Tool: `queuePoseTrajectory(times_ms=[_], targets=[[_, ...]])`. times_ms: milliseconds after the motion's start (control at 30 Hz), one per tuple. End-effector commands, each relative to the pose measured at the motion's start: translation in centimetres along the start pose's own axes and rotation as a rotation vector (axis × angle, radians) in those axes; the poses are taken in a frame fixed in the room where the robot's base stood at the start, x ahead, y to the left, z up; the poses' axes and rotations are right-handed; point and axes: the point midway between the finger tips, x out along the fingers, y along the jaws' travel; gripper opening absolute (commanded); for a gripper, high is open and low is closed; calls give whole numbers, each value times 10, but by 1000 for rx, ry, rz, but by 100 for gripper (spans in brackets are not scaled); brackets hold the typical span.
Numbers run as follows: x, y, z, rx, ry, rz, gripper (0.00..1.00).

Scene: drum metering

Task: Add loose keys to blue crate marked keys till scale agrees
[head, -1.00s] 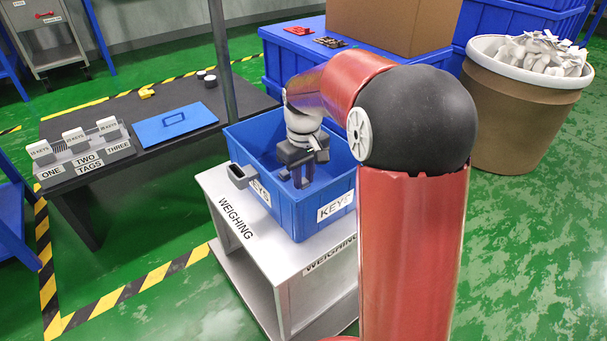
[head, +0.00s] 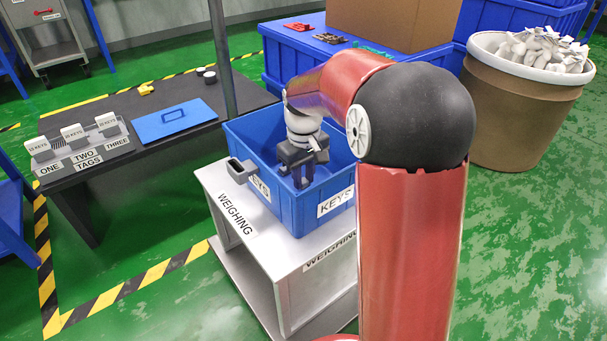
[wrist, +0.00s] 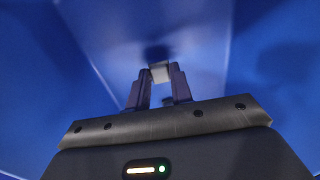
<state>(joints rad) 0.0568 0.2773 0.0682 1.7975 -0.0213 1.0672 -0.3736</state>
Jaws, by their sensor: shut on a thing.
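The blue crate (head: 284,213), with KEYS labels on its sides, stands on the grey stand marked WEIGHING (head: 240,227). My gripper (head: 303,184) points down inside the crate, between its walls. In the wrist view, my gripper (wrist: 159,80) is shut on a small pale grey piece (wrist: 160,72) at its fingertips. Too little of it shows to tell whether it is a key. Blue crate walls (wrist: 60,90) surround it in that view. Much of the crate floor is hidden by my arm and the near walls. No weight reading can be read.
A small grey holder (head: 240,171) sits at the crate's left side. A dark table (head: 75,120) holds a tag rack (head: 80,153) and a blue lid (head: 174,120). Behind my arm are a cardboard box (head: 395,25) and a tub of pale bags (head: 520,105). Green floor is free at right.

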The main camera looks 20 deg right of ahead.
Motion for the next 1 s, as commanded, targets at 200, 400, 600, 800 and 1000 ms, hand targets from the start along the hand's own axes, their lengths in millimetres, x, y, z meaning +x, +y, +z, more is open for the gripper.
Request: queuePoseTrajectory(times_ms=[200, 400, 600, 800, 1000], targets=[[4, 0, 0, 0, 0, 0, 1], [7, 0, 0, 0, -1, 0, 1], [10, 0, 0, 0, -1, 0, 1], [13, 0, 0, 0, -1, 0, 1], [16, 0, 0, 0, -1, 0, 1]])
